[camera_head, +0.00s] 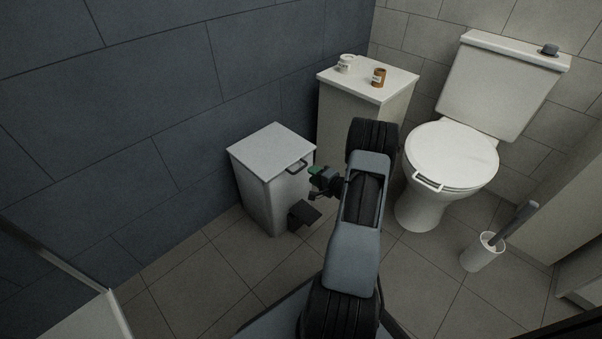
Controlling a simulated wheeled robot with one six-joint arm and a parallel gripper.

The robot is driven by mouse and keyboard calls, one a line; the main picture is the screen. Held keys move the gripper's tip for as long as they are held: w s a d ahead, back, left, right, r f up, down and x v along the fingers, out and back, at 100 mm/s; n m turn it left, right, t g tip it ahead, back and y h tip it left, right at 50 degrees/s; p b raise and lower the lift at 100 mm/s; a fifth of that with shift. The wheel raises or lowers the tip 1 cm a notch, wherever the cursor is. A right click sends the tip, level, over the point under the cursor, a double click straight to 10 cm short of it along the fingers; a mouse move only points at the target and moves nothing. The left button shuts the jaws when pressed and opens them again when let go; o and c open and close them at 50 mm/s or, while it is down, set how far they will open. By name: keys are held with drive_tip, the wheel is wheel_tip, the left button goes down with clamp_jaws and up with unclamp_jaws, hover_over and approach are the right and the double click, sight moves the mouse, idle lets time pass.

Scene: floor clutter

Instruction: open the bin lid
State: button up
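The bin (262,198) is a pale square box standing on the floor against the dark blue wall. Its flat lid (272,146) lies shut on top. A dark handle (298,166) sticks out at the lid's right front edge. A dark pedal (304,214) is low on the bin's right front side. My gripper (314,183) is just right of the bin, a little below the handle in the picture. It looks apart from the handle, but the small gap is hard to judge. Its fingers are small and dark, with a green part, so its opening is unclear.
A white cabinet (340,118) behind the bin bears a white jar (345,64) and a brown jar (379,77). A toilet (450,160) with its lid down stands right of my arm. A brush holder (481,252) stands at the right. The tiled floor (215,272) at lower left is clear.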

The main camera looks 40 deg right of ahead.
sight(301, 168)
drive_tip(key=shift+b+x, duration=1.1)
drive_tip(key=shift+x, duration=2.5)
clamp_jaws()
